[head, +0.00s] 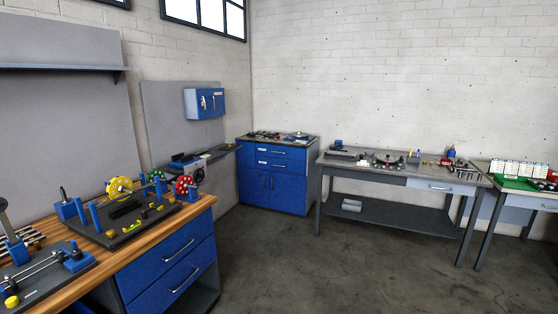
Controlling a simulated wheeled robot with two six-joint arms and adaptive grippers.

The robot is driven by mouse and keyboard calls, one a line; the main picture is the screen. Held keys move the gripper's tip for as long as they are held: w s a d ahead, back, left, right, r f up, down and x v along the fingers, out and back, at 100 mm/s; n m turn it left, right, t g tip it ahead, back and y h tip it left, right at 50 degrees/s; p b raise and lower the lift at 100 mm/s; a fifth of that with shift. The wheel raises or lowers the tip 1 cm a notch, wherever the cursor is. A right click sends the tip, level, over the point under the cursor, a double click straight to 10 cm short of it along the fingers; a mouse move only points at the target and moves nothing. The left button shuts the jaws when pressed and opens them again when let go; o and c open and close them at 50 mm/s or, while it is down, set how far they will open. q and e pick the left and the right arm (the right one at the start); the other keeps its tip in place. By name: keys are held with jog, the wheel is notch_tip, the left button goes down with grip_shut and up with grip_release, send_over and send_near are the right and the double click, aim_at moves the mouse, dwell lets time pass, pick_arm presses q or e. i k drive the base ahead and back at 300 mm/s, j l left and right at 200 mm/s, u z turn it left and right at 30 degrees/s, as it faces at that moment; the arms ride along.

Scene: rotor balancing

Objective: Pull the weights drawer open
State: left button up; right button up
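Several drawers are in view and I cannot tell which is the weights drawer; labels are too small to read. The near wooden bench has an upper blue drawer (168,262) and a lower blue drawer (186,281), both with bar handles. The blue cabinet (246,185) in the corner has two drawers (281,153) with small pale labels, above double doors. The long grey table (338,165) has a pale drawer (440,187) at its right. Another pale drawer (540,203) is under the right table. All look shut. Neither gripper shows.
On the wooden bench (70,287) stand rigs with a yellow wheel (119,189) and a red wheel (184,185). A blue wall box (205,103) hangs above. A green tray (514,183) sits on the right table. The concrete floor (340,270) in the middle is clear.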

aim_at(292, 152)
jog(key=i+j, duration=0.2)
jog(key=i, duration=0.3)
jog(key=i+j+u, duration=0.1)
jog(key=i, duration=0.4)
jog(key=i+j, duration=0.25)
jog(key=i, duration=0.25)
jog(key=i+l+z, duration=0.15)
jog(key=i+z, duration=0.2)
jog(key=i, duration=0.65)
jog(key=i+j+z, duration=0.1)
jog(key=i+z, duration=0.25)
jog(key=i, duration=0.65)
jog(key=i+j+u, duration=0.2)
jog(key=i, duration=0.75)
jog(key=i+j+u, duration=0.2)
jog(key=i, duration=0.75)
jog(key=i+j, duration=0.15)
jog(key=j, duration=0.2)
jog(key=i+j, duration=0.15)
jog(key=j, duration=0.2)
jog(key=i+j, duration=0.15)
jog(key=j, duration=0.15)
jog(key=i+j, duration=0.2)
jog(key=j, duration=0.15)
jog(key=i+j, duration=0.15)
jog(key=j, duration=0.2)
